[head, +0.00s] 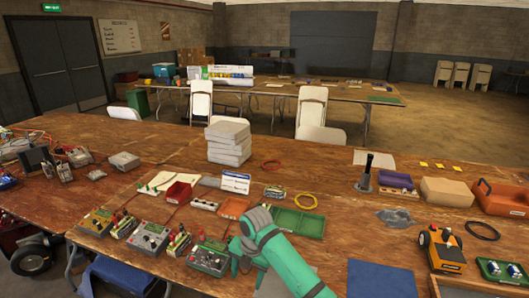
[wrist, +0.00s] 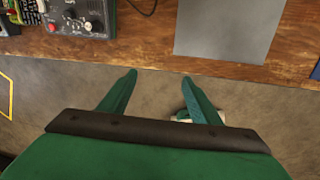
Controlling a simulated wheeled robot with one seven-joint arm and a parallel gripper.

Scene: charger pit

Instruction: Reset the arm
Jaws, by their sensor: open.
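My green arm reaches up from the lower right in the head view, with my gripper (head: 236,262) near the table's front edge. In the wrist view my gripper (wrist: 158,80) shows two green fingers spread apart with nothing between them. The fingers hang over the grey floor, just in front of the edge of the wooden table (wrist: 145,50). A grey sheet (wrist: 228,25) lies to the upper right.
Several electronic boxes, such as a grey-green one (head: 148,238), crowd the table left of my gripper. A green tray (head: 297,221) lies just behind my arm. A yellow-orange device (head: 441,248) and an orange toolbox (head: 503,197) stand at right. A blue mat (head: 380,279) lies near the front edge.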

